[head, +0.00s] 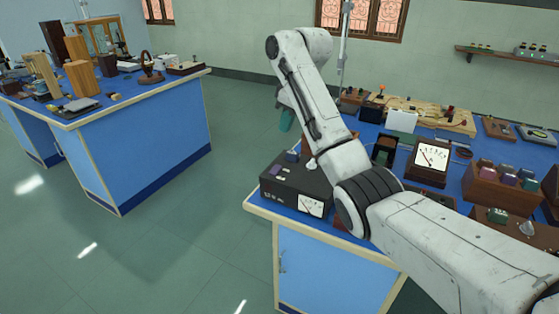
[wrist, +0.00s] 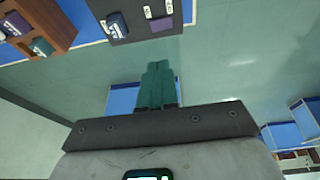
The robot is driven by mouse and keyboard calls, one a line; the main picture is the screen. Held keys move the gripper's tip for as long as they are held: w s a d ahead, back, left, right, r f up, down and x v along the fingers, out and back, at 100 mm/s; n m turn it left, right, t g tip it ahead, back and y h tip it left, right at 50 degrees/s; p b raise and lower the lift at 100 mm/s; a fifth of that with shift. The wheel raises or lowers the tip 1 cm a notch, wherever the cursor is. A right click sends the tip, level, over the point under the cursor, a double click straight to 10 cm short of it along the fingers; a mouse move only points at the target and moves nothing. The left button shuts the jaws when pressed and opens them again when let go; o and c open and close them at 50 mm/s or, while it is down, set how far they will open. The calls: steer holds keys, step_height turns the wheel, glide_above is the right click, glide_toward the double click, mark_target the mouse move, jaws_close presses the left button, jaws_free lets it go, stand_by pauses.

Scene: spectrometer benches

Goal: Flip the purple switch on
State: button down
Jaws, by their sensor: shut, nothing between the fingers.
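A black box with a white dial meter (head: 310,205) stands at the near left corner of the blue bench. In the wrist view a dark panel (wrist: 133,33) at the top edge carries a purple piece (wrist: 162,24), which looks like this switch, and a dark blue piece (wrist: 117,25). My gripper (head: 287,119) hangs above and behind the box, apart from it. Its teal fingers (wrist: 159,66) are together and empty, with floor behind them.
The bench behind and right of the box holds a dial meter (head: 430,156), a wooden rack (head: 490,189) of coloured blocks and a wooden board (head: 430,111). Another blue bench (head: 150,140) stands at left. Open floor (head: 190,230) lies between the benches.

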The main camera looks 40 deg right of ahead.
steer(key=shift+d+r, duration=0.15)
steer(key=shift+r, duration=0.1)
glide_above(277, 167)
steer(key=f, duration=0.8)
steer(key=s+f, duration=0.1)
steer(key=f, duration=0.3)
steer(key=shift+f+p, duration=0.15)
steer(key=shift+p, duration=0.15)
steer(key=shift+w+d+f, duration=0.1)
steer(key=shift+d+f, duration=0.05)
steer(key=shift+f, duration=0.5)
